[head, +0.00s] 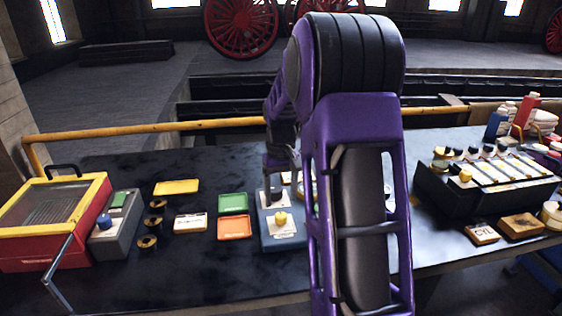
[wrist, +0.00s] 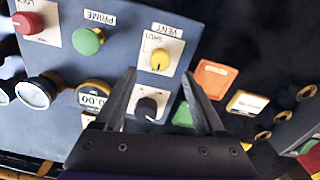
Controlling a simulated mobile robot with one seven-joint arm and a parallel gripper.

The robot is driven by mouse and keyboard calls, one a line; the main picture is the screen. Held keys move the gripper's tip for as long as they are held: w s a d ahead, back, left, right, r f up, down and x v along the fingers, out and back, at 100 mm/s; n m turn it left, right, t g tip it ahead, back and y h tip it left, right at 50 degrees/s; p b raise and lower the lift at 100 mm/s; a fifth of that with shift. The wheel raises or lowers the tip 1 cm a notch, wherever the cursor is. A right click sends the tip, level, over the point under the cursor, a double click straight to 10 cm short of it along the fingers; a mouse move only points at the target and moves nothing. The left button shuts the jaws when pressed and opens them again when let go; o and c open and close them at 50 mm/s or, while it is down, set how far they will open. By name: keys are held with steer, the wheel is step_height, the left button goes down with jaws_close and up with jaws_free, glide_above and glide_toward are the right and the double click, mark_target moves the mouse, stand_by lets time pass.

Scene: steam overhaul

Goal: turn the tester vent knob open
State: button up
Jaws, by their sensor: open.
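The yellow vent knob (wrist: 160,60) sits on a white plate marked VENT and SHUT on the blue-grey tester panel (wrist: 120,45). The lettering appears upside down in the wrist view. A yellow knob also shows in the head view (head: 282,218), at the front of the tester (head: 283,243). My gripper (wrist: 158,75) is open and empty above the panel. In the picture the vent knob lies just beyond and between the fingertips; I see no contact. A black knob (wrist: 146,107) shows between the fingers. My arm hides part of the tester in the head view.
On the panel are a green PRIME knob (wrist: 88,41), a red LOCK knob (wrist: 28,22) and round gauges (wrist: 36,93). Green (head: 233,203) and orange (head: 234,228) trays lie left of the tester. A yellow rail (head: 150,128) runs behind the bench.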

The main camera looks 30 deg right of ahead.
mark_target(281, 215)
step_height(281, 215, up, 12)
steer(key=p, duration=0.1)
steer(key=shift+f, duration=0.25)
